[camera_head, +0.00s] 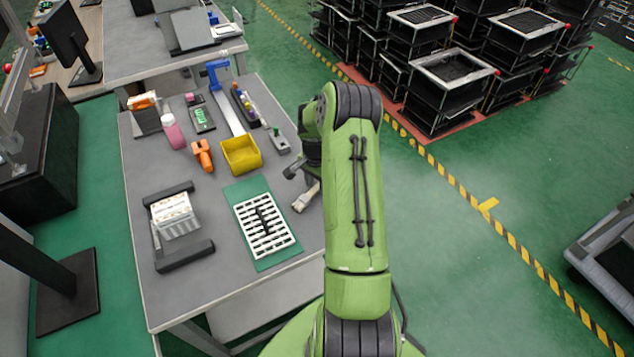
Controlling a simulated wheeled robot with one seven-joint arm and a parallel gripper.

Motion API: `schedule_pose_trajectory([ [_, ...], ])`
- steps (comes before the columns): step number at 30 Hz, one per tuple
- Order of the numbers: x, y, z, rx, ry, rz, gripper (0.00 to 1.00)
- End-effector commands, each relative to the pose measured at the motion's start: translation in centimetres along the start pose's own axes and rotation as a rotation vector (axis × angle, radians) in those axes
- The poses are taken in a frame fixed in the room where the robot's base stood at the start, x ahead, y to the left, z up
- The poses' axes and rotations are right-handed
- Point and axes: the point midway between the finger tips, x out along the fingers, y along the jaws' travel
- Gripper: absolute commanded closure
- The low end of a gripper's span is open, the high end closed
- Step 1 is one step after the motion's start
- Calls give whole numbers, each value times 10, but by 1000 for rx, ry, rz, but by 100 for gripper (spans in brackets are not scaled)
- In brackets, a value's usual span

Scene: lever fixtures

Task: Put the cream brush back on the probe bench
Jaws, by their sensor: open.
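A cream brush (306,197) shows beside the right edge of the grey bench (215,295), just left of my green arm. Its lower end is pale and wide, and its upper end runs up towards my gripper. My gripper (295,176) is open over the bench's right side, at the upper end of the brush. My arm hides part of the gripper. I cannot tell whether the brush touches the gripper or rests on the bench top.
The bench holds a green board with a white slotted grid (264,225), a yellow bin (241,155), an orange tool (203,155), a pink bottle (173,132) and a dark-ended fixture (177,222). The bench's front strip is clear. Black crates (447,75) stand at the back right.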

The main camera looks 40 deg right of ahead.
Motion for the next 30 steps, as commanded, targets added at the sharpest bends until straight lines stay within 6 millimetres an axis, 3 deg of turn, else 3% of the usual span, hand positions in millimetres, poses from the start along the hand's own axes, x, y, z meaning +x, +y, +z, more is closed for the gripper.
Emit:
schedule_pose_trajectory([
  [5,-18,-1,-1,0,3,-2,55],
  [15,-105,-1,0,-1,3,-3,55],
  [22,-134,-2,6,-30,11,-6,55],
  [26,-189,-9,44,-216,72,-38,55],
  [30,-262,5,113,-512,158,-87,55],
])
